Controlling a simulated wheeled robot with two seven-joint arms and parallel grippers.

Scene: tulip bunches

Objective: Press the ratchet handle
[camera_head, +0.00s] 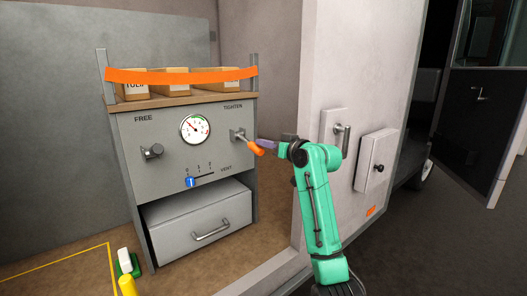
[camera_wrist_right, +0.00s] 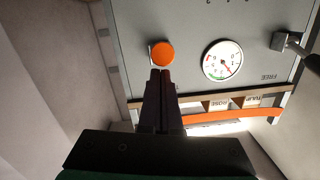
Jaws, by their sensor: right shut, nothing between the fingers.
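The ratchet handle (camera_head: 256,150) is a short lever with an orange grip. It sticks out from the grey panel below the word TIGHTEN. In the right wrist view its orange end (camera_wrist_right: 162,53) shows nearly end-on as a round disc. My right gripper (camera_head: 262,144) comes from the right, with its fingertips close to the orange grip. In the wrist view the fingers (camera_wrist_right: 160,73) are together and empty, just below the orange end. I cannot tell whether they touch it. The left gripper is not in view.
A round gauge (camera_head: 195,129) and a FREE knob (camera_head: 151,151) are on the panel, with a blue vent slider (camera_head: 191,182) below. An orange strap (camera_head: 180,75) spans the crates on top. A drawer (camera_head: 205,222) sits beneath. A pale wall (camera_head: 348,60) stands right.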

